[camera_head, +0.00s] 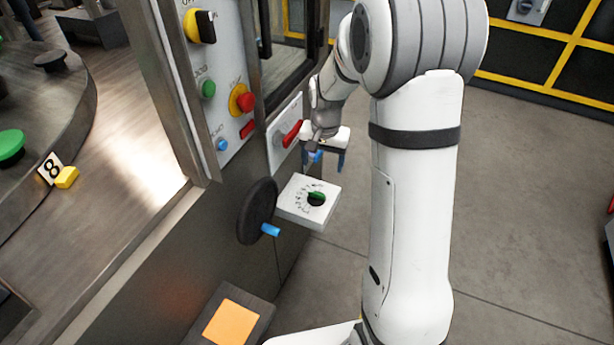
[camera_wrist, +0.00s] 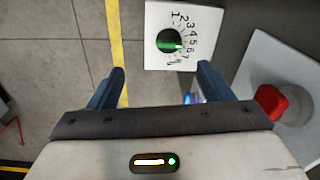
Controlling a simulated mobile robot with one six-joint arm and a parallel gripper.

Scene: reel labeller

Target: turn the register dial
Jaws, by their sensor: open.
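The register dial is a black knob with a green pointer (camera_head: 316,197) on a white plate (camera_head: 294,208) that juts from the machine's side. The green pointer points right, around 5 or 6; I cannot tell exactly which. My gripper (camera_head: 328,160) is open and empty, above and slightly behind the dial in the head view. In the wrist view its two blue fingers (camera_wrist: 160,72) are apart, below the dial plate and not touching it.
A red handle (camera_head: 292,133) on a white plate is close beside my gripper; it also shows in the wrist view (camera_wrist: 271,102). A black handwheel with a blue grip (camera_head: 270,230) is left of the dial. An orange pad (camera_head: 231,323) is below.

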